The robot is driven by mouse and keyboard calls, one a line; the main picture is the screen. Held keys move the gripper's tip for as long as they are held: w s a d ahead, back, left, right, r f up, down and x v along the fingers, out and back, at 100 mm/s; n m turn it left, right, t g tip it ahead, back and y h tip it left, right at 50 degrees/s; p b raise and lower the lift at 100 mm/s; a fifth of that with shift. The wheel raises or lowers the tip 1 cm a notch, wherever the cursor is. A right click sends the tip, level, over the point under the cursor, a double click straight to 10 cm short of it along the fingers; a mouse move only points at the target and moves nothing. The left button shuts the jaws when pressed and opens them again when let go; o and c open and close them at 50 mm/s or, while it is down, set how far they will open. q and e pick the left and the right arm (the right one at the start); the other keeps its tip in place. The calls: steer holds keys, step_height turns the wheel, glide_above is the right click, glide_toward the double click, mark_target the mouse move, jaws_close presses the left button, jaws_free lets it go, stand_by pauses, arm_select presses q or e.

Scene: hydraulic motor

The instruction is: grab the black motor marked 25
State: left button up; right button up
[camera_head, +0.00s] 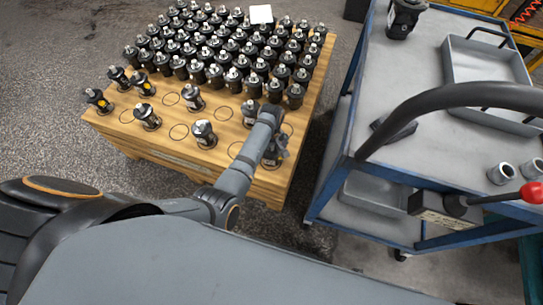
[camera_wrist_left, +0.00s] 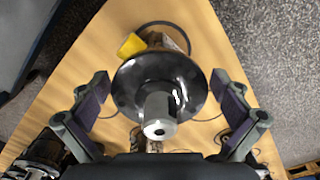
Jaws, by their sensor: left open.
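In the left wrist view a black motor (camera_wrist_left: 155,85) with a silver shaft and a yellow patch on its side stands on the wooden table. The open fingers of my left gripper (camera_wrist_left: 162,92) are on either side of it, with visible gaps. In the head view my left gripper (camera_head: 275,148) is over the table's front right corner, and the motor there is mostly hidden. I cannot read the number 25 on any motor. My right gripper is not in view.
Several black motors (camera_head: 204,134) stand spaced out on circles on the wooden table (camera_head: 172,142); many more are packed behind. Another motor (camera_wrist_left: 40,152) is at the lower left of the wrist view. A blue cart (camera_head: 345,140) with a grey tray (camera_head: 487,72) stands right.

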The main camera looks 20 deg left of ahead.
arm_select(q)
steer(key=c, duration=1.6)
steer(key=shift+r, duration=0.1)
steer(key=shift+c, duration=1.1)
steer(key=shift+w+r, duration=0.1)
steer(key=shift+r, duration=0.05)
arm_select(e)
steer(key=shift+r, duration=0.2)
